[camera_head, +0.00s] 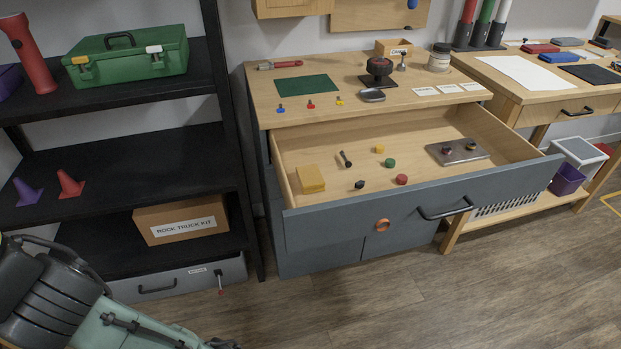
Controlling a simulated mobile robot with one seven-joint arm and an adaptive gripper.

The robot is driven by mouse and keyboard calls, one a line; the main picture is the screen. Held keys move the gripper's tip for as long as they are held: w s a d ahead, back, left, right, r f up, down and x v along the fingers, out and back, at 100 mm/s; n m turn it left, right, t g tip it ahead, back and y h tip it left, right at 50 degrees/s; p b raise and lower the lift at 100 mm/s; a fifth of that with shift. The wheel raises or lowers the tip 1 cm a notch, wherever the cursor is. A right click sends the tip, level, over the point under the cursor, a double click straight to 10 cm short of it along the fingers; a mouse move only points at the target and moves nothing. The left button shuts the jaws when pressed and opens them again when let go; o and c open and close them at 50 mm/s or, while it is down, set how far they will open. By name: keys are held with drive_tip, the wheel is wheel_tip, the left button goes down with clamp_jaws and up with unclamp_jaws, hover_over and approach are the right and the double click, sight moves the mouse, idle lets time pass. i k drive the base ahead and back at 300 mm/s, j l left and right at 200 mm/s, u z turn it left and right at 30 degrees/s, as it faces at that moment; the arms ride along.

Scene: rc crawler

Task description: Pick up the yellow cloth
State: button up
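A folded yellow cloth (310,179) lies flat in the left part of the open drawer (345,206), near its left wall. Its top is in plain sight and nothing covers it. My arm shows at the lower left corner, well to the left of and below the drawer. I cannot make out my gripper's fingers; the arm runs out of the picture at the bottom edge.
The drawer also holds a small black-headed tool (345,159), several small coloured knobs and a metal plate (457,152). The cabinet top (340,75) above carries a green mat (307,87) and small parts. A black shelf (120,170) stands left. Floor in front is clear.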

sight(309, 177)
drive_tip(key=l+u, duration=0.1)
drive_tip(key=u, duration=0.25)
drive_tip(key=i+l+u, duration=0.1)
drive_tip(key=l+u, duration=0.25)
drive_tip(key=l, duration=0.2)
drive_tip(key=l+u, duration=0.3)
drive_tip(key=l, duration=0.25)
drive_tip(key=l+u, duration=0.35)
drive_tip(key=l, duration=1.9)
drive_tip(key=k+z, duration=0.2)
drive_tip(key=i, duration=0.1)
